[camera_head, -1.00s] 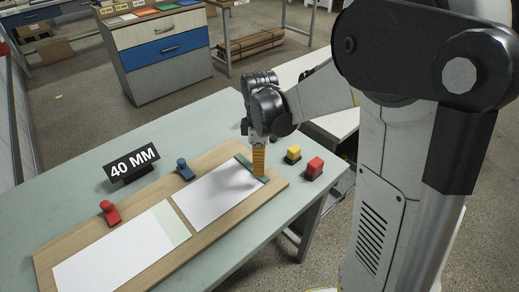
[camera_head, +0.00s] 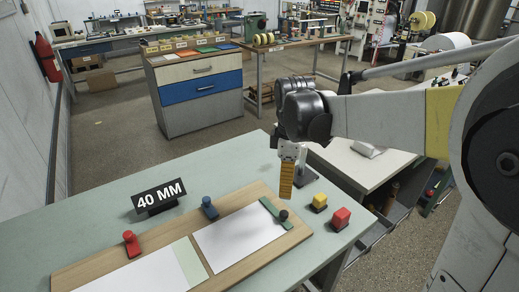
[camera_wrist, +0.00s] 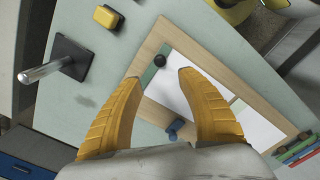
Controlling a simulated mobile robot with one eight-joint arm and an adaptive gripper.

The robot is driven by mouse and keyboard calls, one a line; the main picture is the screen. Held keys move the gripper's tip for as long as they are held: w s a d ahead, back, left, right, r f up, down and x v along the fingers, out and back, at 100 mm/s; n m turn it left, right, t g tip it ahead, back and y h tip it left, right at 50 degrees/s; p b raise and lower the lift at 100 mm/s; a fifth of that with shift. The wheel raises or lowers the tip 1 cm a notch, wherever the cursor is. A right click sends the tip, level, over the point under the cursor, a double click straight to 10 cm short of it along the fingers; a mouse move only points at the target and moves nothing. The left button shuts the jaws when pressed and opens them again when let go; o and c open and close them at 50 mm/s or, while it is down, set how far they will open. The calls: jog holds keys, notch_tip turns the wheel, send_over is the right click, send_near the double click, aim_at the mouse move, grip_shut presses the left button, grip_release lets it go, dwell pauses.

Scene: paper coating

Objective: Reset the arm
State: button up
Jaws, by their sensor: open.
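My gripper (camera_head: 286,190) hangs above the far right end of the wooden board, with its yellow fingers pointing down. In the wrist view the two yellow fingers (camera_wrist: 160,85) are spread apart with nothing between them. Below them lies the board (camera_wrist: 147,57), with a green bar and dark knob (camera_wrist: 159,61) at its end. In the head view the green bar (camera_head: 271,208) lies across the end of a white sheet (camera_head: 238,238). The fingers appear clear of the bar.
A blue-knobbed piece (camera_head: 209,207), a red one (camera_head: 132,243) and a 40 MM sign (camera_head: 159,198) stand left. Yellow (camera_head: 319,202) and red (camera_head: 341,218) blocks sit right. A drawer cabinet (camera_head: 200,92) stands behind. The wrist view shows a metal rod on a black base (camera_wrist: 68,58).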

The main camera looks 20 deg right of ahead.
jog(key=s+a+m+t, duration=0.2)
jog(key=s+m+t, duration=0.1)
jog(key=s+m, duration=0.3)
jog(key=s+a+r+m+t, duration=0.1)
jog(key=s+m+t, duration=0.3)
jog(key=s+m, duration=0.2)
jog(key=shift+s+a+r+m, duration=0.3)
jog(key=shift+s+a, duration=0.1)
jog(key=shift+s, duration=0.6)
dwell(0.9)
